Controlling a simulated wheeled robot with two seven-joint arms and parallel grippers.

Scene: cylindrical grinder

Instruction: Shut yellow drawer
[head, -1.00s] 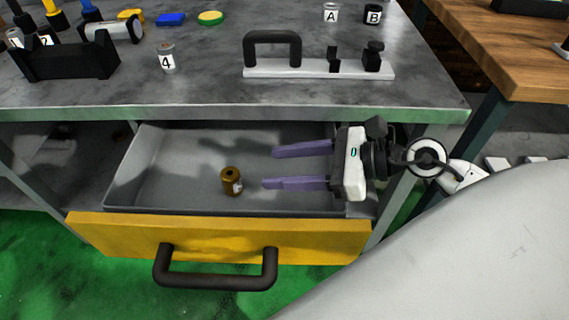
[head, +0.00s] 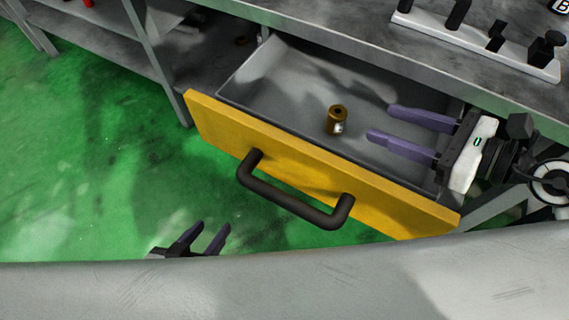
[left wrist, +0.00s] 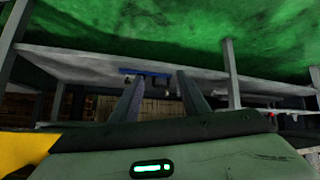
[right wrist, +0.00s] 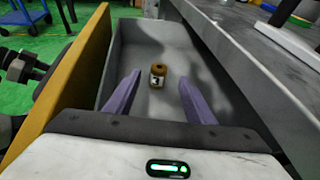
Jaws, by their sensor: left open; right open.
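The yellow drawer (head: 300,165) is pulled out from under the bench, its grey tray open and its black handle (head: 295,198) on the front. A yellow edge shows in the left wrist view (left wrist: 22,152).
The grey bench top (head: 350,35) runs above the drawer and carries a white fixture with black posts (head: 480,42). An open shelf (head: 90,45) stands left of the drawer. The green floor (head: 90,150) in front is clear.

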